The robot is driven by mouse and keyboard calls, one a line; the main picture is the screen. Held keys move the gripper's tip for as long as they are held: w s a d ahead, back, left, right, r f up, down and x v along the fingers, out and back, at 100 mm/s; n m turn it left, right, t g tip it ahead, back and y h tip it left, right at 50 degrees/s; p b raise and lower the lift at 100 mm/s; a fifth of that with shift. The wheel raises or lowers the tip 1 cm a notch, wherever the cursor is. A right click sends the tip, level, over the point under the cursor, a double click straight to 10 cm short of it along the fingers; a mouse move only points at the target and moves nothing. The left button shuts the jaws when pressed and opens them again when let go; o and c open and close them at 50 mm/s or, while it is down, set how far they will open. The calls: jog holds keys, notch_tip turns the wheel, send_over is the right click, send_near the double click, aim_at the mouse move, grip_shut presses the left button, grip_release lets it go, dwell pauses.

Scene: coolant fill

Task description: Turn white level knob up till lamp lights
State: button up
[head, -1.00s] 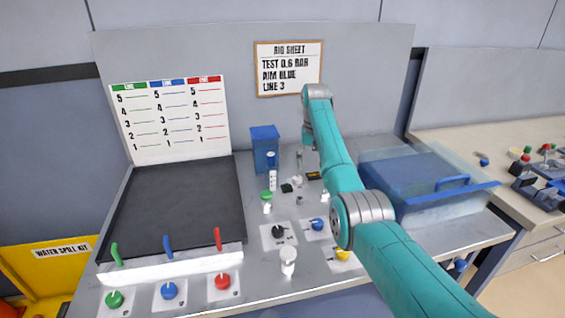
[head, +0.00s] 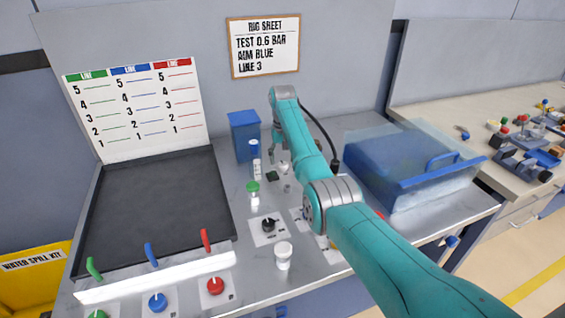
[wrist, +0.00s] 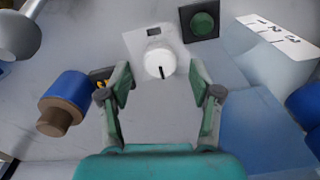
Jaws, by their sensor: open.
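The white level knob (wrist: 159,62) sits on a small light plate in the wrist view, with a dark pointer line facing down in the picture. A dark green lamp (wrist: 203,24) in a black square housing lies just beyond it to the right; it looks unlit. My gripper (wrist: 160,72) is open and empty, its two fingers on either side of the knob's near edge, with gaps visible. I cannot tell the fingertips' height over the knob. In the head view my gripper (head: 272,156) is low over the back of the bench, by the small dark lamp (head: 272,176).
A blue cylinder with a brown end (wrist: 65,98) lies close to the left finger. A blue bin (head: 245,137) stands left of my gripper. A clear-covered blue box (head: 400,165) is to the right. A white cup (head: 283,256) and a black knob (head: 268,224) are nearer the front.

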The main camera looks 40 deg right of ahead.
jog(key=shift+f, duration=1.05)
jog(key=c, duration=1.1)
jog(key=shift+c, duration=0.2)
jog(key=shift+m, duration=3.4)
